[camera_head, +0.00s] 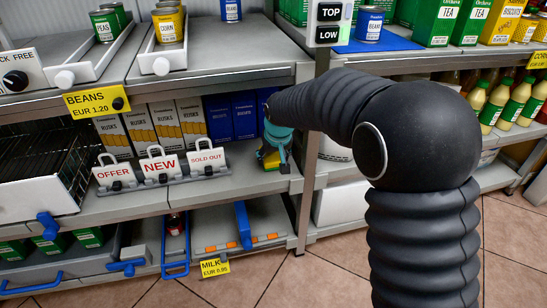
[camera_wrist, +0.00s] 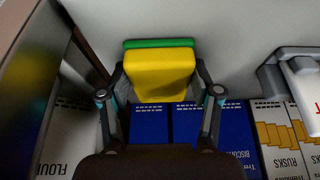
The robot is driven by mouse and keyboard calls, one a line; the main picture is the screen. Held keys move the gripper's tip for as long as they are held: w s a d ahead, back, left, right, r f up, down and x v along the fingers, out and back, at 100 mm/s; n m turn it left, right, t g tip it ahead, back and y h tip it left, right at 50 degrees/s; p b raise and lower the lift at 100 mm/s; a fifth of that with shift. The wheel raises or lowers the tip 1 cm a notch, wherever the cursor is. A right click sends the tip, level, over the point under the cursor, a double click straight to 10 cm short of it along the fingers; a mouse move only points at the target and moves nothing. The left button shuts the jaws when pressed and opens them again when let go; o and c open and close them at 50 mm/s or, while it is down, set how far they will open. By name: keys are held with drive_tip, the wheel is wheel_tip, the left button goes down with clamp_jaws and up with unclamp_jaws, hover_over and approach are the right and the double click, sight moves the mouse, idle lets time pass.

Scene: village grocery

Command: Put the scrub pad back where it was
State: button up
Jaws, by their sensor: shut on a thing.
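The scrub pad (camera_wrist: 158,75) is a yellow block with a green layer along one side. My gripper (camera_wrist: 159,82) is shut on it, with one finger on each side of the yellow part. In the head view, the pad (camera_head: 270,161) shows as a small yellow and green patch under my gripper (camera_head: 279,150). It is at the right end of the middle shelf (camera_head: 225,182), beside the upright post. My gripper and arm partly hide it there. I cannot tell whether the pad touches the shelf surface.
Blue biscuit boxes (camera_head: 231,116) and rusks boxes (camera_head: 191,122) stand behind on the middle shelf. OFFER, NEW and SOLD OUT sign clips (camera_head: 160,167) stand left along its front. The metal post (camera_head: 305,190) is close on the right. Bare shelf lies between the signs and the pad.

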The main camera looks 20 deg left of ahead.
drive_tip(key=shift+f, duration=0.1)
drive_tip(key=o, duration=1.1)
drive_tip(key=shift+s+r, duration=0.15)
drive_tip(key=shift+r, duration=0.45)
drive_tip(key=p+v, duration=0.1)
drive_tip(key=v, duration=1)
drive_tip(key=shift+d+p, duration=0.1)
drive_tip(key=shift+p, duration=0.25)
